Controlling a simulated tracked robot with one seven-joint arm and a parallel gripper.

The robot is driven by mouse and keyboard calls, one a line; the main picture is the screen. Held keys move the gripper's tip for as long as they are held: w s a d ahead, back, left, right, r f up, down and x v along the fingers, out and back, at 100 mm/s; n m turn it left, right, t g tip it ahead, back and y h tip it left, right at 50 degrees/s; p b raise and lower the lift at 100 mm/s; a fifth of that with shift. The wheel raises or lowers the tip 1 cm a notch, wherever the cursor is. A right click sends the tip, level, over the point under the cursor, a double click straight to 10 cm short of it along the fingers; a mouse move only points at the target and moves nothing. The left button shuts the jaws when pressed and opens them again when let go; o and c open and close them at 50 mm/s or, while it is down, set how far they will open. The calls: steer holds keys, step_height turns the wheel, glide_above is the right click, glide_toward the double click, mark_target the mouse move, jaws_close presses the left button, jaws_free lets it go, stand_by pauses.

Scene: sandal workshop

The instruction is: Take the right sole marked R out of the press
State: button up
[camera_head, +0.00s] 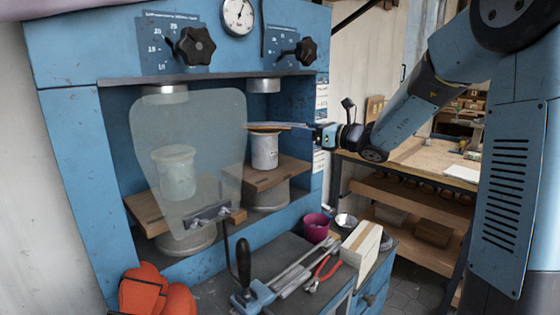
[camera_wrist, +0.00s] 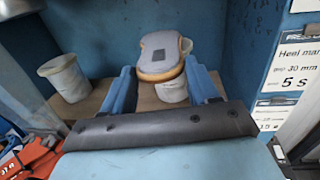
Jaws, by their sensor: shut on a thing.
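The sole (camera_head: 268,127) is seen edge-on in the head view, a thin tan and grey piece at the top of the right white cylinder (camera_head: 265,152) in the press (camera_head: 75,130). Whether it touches the cylinder I cannot tell. In the wrist view the sole (camera_wrist: 160,50) is grey with a tan rim and a small dark square; no letter can be read. My gripper (camera_head: 314,127) reaches in from the right and is shut on the sole's near end. The wrist view shows its blue fingers (camera_wrist: 163,82) on either side of it.
A clear guard (camera_head: 190,125) covers the press's left station, with another white cylinder (camera_head: 175,172) behind it. A metal ram (camera_head: 263,86) hangs above the right cylinder. Below stand a magenta cup (camera_head: 316,227), red pliers (camera_head: 324,272) and orange gloves (camera_head: 155,294). A workbench (camera_head: 415,165) stands at right.

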steer(key=s+a+v, duration=0.1)
steer(key=v, duration=1.2)
steer(key=shift+s, duration=0.6)
stand_by(0.4)
steer(key=shift+d, duration=0.15)
